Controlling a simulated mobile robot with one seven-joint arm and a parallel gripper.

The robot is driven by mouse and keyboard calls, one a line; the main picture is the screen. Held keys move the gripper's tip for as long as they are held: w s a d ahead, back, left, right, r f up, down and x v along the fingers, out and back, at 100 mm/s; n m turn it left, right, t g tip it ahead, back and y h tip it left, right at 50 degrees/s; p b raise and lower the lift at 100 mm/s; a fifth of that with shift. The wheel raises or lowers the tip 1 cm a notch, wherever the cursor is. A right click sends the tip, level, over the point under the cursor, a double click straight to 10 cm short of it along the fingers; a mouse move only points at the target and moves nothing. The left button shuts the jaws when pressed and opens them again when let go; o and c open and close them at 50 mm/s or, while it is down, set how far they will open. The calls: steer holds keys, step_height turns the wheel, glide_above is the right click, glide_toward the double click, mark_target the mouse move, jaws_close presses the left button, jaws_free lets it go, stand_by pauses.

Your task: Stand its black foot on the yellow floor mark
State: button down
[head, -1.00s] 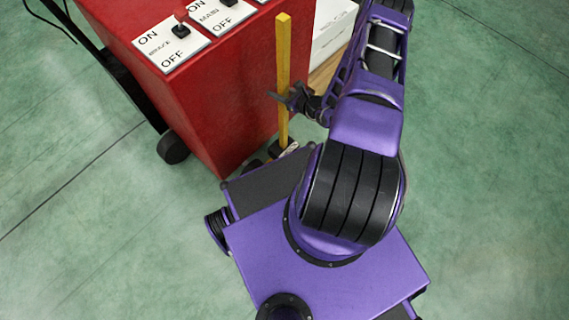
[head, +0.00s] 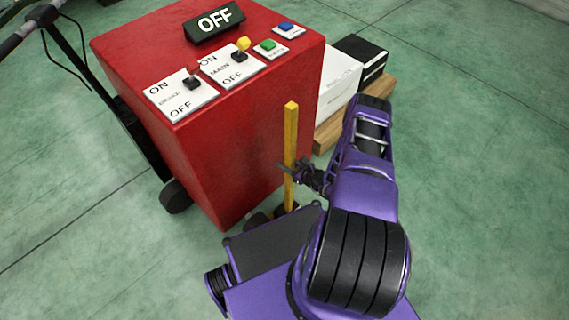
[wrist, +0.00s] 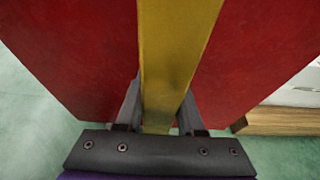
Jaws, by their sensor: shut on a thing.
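A yellow post (head: 291,140) stands roughly upright in front of the red cabinet in the head view. My gripper (head: 290,172) is shut on it partway down its length. In the wrist view the yellow post (wrist: 178,50) runs up between my gripper's fingers (wrist: 158,105). A dark shape at the post's lower end (head: 287,210) shows in the head view, partly hidden by my own body. I cannot tell whether it touches the floor. I see no yellow floor mark in these frames.
The red cabinet (head: 225,130) with switches, buttons and an OFF sign (head: 214,21) stands close behind the post, on wheels (head: 174,197). White and black boxes (head: 338,80) lie on a wooden pallet (head: 335,131) to its right.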

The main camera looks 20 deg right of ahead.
steer(key=shift+r, duration=0.1)
steer(key=c, duration=0.5)
jaws_free()
steer(key=shift+f, duration=0.2)
steer(key=p+v, duration=0.1)
steer(key=v, duration=1.1)
steer(key=shift+r+p, duration=0.2)
steer(key=shift+p, duration=0.2)
